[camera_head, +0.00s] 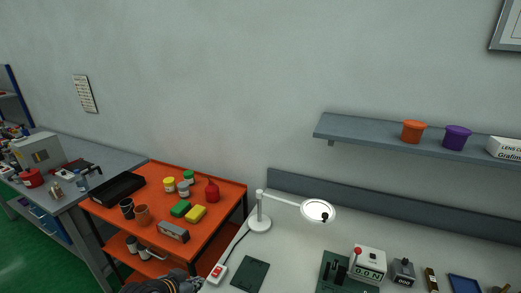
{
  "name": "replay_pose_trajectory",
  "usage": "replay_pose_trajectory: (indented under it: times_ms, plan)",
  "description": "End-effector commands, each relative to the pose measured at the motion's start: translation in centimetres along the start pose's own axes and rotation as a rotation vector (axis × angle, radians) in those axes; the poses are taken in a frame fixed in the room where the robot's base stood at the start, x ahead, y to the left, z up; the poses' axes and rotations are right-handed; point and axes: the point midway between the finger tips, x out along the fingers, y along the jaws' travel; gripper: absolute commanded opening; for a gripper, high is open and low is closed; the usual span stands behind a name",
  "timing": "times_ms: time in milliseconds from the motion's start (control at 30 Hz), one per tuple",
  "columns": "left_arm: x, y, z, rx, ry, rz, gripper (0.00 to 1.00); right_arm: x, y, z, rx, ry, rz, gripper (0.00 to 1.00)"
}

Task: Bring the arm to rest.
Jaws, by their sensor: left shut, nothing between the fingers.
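My left gripper (172,284) shows at the bottom edge of the head view, left of centre, as a dark shape cut off by the frame. It is shut and empty, in front of the orange cart and left of the white bench's near edge. It holds nothing. My right gripper is not in view.
An orange cart (222,193) with cups, bottles and blocks stands behind the gripper. On the white bench (300,260) are a red-switched power strip (216,273), a magnifier lamp (260,222), a dark mat (250,274) and a white counter box (368,263). A shelf (365,135) hangs above.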

Motion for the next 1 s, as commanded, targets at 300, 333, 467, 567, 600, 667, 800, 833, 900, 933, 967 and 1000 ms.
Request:
replay_pose_trajectory:
  times_ms: [300, 333, 467, 567, 600, 667, 800, 833, 900, 933, 967, 1000]
  plan:
    - [-4.6, 1.1, 12.1, -0.106, -0.335, -0.136, 0.0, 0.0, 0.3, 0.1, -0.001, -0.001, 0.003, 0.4]
    - [-5.2, 1.2, 13.1, -0.118, -0.364, -0.149, 0.0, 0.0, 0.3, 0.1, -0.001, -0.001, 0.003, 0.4]
    - [-6.1, 1.1, 16.5, -0.155, -0.457, -0.197, 0.0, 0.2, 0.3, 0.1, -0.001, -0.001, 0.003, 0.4]
    - [-2.9, 0.5, 18.4, -0.157, -0.467, -0.196, 0.0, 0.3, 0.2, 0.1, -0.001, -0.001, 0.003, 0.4]
    - [-1.7, 0.4, 19.3, -0.159, -0.473, -0.195, 0.0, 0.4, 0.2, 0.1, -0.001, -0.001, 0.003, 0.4]
    - [0.1, 0.1, 20.7, -0.161, -0.481, -0.195, 0.0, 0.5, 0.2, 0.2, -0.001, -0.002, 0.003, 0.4]
    - [4.2, -0.3, 24.9, -0.168, -0.502, -0.193, 0.0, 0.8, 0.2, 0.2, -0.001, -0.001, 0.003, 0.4]
    - [5.2, -0.4, 26.0, -0.17, -0.507, -0.192, 0.0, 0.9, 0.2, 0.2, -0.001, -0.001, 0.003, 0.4]
    - [7.4, -0.6, 28.9, -0.174, -0.521, -0.191, 0.0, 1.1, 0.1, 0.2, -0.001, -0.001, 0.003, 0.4]
    - [8.4, -0.6, 30.4, -0.177, -0.527, -0.191, 0.0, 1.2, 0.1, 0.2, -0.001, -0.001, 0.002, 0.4]
    - [9.3, -0.6, 32.0, -0.179, -0.535, -0.19, 0.0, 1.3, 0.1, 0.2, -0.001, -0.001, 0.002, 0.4]
    - [10.7, -0.6, 34.5, -0.183, -0.547, -0.189, 0.0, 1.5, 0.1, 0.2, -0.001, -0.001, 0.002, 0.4]
